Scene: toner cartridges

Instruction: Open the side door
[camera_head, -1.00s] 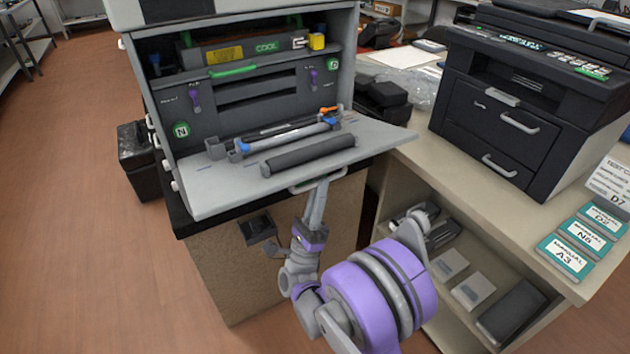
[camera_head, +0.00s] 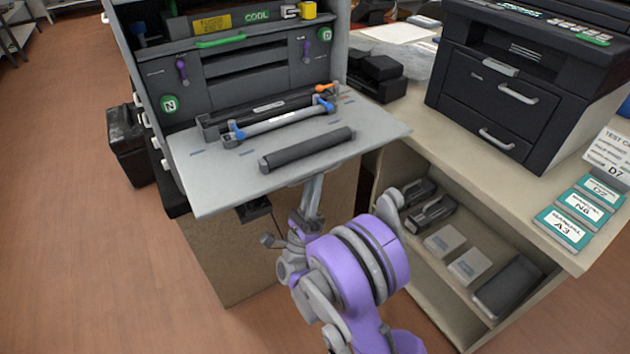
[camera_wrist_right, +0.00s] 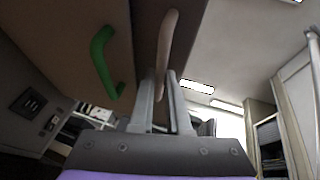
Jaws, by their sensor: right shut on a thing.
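The side door (camera_head: 215,188) is the light grey panel folded down from the printer (camera_head: 240,75). It stands out nearly flat, its inner face up. My right gripper (camera_head: 313,187) comes from below to the door's front edge; the edge partly hides its fingertips. In the right wrist view, the fingers (camera_wrist_right: 160,88) are shut on a pale bar handle (camera_wrist_right: 169,40) on the panel. A green handle (camera_wrist_right: 103,62) shows to its left, apart from the fingers. My left gripper is not in view.
A dark roller (camera_head: 307,148) and a roller unit with blue ends (camera_head: 275,122) are on the door's inner face. To the right, a counter (camera_head: 450,160) carries a black printer (camera_head: 530,90). Open shelves with boxes (camera_head: 468,265) are below.

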